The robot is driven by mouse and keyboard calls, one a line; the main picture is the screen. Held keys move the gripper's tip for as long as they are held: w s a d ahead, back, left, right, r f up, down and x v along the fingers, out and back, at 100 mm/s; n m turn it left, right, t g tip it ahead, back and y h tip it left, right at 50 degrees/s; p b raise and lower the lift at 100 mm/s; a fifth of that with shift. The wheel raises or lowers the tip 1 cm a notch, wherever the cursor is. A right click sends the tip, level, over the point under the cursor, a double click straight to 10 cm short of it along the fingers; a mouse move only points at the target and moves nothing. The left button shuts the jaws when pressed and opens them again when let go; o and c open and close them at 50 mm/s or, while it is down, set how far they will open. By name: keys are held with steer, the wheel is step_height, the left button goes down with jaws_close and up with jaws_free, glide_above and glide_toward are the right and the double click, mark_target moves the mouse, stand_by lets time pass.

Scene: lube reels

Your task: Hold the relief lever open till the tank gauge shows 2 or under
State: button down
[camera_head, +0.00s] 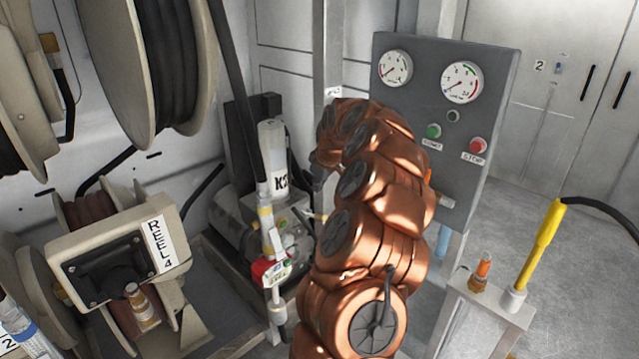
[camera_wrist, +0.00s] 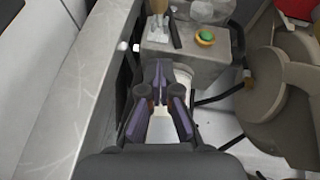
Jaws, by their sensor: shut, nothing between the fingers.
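My gripper (camera_wrist: 160,68) shows in the wrist view with its dark fingers together and nothing between them. A pale cylinder (camera_wrist: 184,80) is partly hidden behind the fingers. Just beyond the fingertips is a grey block with a brass-coloured upright fitting (camera_wrist: 158,8); I cannot tell whether the relief lever is among these parts. In the head view my copper arm hides the gripper's fingers. Two round gauges are on the grey panel, a left gauge (camera_head: 395,68) and a right gauge (camera_head: 461,83). I cannot read which is the tank gauge, nor its value.
The panel (camera_head: 499,60) carries a green button (camera_head: 433,131) and a red button (camera_head: 477,145). The K2 canister (camera_head: 271,150) stands left of my arm. Reel 4 (camera_head: 160,244) is at lower left. A yellow-handled nozzle (camera_head: 540,243) stands at right. Open floor lies beyond.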

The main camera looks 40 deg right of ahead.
glide_above(318, 216)
step_height(318, 216, down, 6)
step_height(318, 216, down, 3)
steer(key=shift+r+p, duration=0.1)
steer(key=shift+p, duration=0.75)
steer(key=shift+s+d+f, duration=0.1)
steer(key=shift+f, duration=0.5)
steer(key=shift+f, duration=0.1)
